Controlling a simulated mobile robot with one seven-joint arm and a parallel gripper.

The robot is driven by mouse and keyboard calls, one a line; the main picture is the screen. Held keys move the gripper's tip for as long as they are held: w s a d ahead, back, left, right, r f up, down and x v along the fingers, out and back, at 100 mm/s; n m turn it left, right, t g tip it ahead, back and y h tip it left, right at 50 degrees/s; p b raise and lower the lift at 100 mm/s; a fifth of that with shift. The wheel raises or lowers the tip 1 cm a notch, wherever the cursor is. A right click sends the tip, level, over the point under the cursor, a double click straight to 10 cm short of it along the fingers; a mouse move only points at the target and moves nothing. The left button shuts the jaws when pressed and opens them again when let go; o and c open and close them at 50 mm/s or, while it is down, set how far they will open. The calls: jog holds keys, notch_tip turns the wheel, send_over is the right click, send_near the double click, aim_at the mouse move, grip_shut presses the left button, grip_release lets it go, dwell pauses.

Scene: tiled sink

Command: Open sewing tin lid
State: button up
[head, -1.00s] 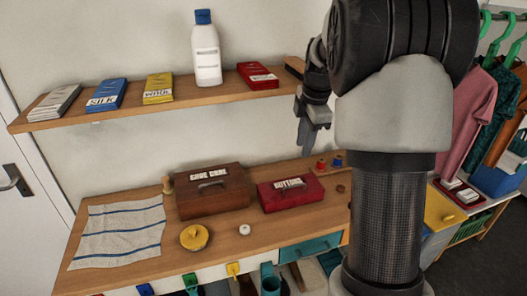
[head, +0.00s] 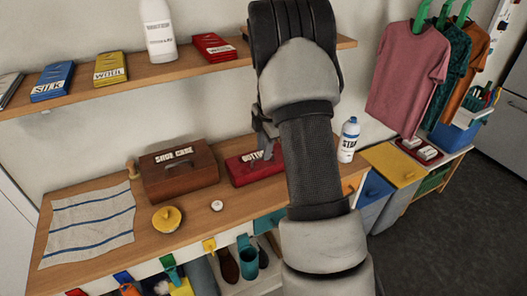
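A red box with a white label, partly readable as "BUTTONS" (head: 240,170), sits on the wooden counter. Its right side is hidden behind my arm, and its lid looks shut. My gripper (head: 267,153) points down at the upper right of this box, in front of its label and top. I cannot tell whether it touches the box, or whether its fingers are open. A brown "SHOE CARE" box (head: 190,182) with a handle stands to the left. No label in view says sewing.
A round yellow lidded pot (head: 166,219) and a small white round item (head: 216,206) lie at the counter's front. A striped cloth (head: 90,225) covers the left end. A white bottle (head: 348,143) stands right of my arm. The shelf (head: 140,88) hangs above.

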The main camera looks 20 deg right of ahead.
jog(key=shift+w+f, duration=0.2)
jog(key=shift+f, duration=0.8)
grip_shut()
dwell(0.8)
